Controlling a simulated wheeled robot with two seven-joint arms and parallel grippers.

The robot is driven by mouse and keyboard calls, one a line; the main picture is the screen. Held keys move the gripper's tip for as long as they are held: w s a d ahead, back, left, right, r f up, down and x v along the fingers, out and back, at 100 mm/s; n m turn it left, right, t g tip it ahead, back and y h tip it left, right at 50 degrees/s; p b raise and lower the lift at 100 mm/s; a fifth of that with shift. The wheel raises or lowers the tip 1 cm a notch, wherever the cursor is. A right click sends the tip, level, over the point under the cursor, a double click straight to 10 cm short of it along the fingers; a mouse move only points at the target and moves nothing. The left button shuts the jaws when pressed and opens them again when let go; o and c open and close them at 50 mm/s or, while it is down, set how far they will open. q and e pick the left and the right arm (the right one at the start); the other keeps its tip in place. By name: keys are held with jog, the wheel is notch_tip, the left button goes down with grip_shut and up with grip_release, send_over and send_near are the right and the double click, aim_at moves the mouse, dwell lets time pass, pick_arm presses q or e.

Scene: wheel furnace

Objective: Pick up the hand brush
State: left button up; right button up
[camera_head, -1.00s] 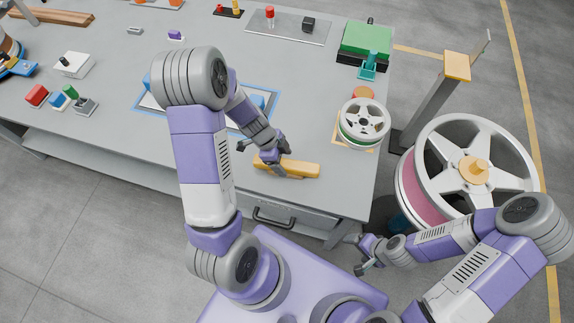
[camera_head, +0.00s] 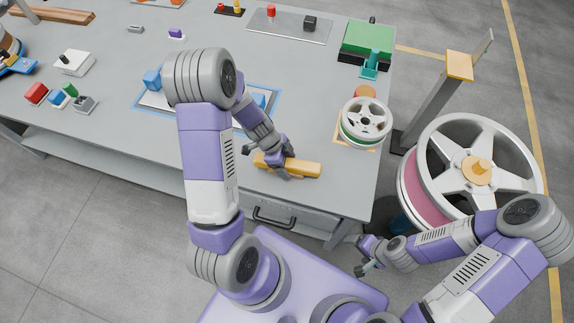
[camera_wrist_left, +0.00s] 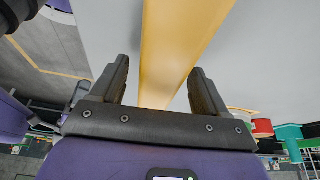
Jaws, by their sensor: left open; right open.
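The hand brush (camera_head: 308,169) is yellow and lies on the grey workbench near its front edge, left of the small wheel. My left gripper (camera_head: 284,170) is open over the middle of the brush. In the left wrist view the yellow brush (camera_wrist_left: 172,50) runs between the two open fingers of the left gripper (camera_wrist_left: 160,82), with no clear grip on it. The brush's underside and bristles are hidden. My right gripper (camera_head: 358,255) is open and empty, low beside the bench's front right corner.
A small white wheel (camera_head: 366,119) stands right of the brush. A large wheel (camera_head: 455,165) is off the bench's right side. A blue-edged tray (camera_head: 150,100) lies behind my left arm. A drawer handle (camera_head: 273,218) is on the bench front.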

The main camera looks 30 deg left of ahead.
aim_at(287, 162)
pick_arm(q)
jog(key=shift+f, duration=0.15)
dwell(0.5)
jog(key=c, duration=1.1)
jog(key=shift+r, duration=0.3)
notch_tip(287, 162, up, 10)
jog(key=p, duration=0.3)
jog(key=shift+p, duration=0.35)
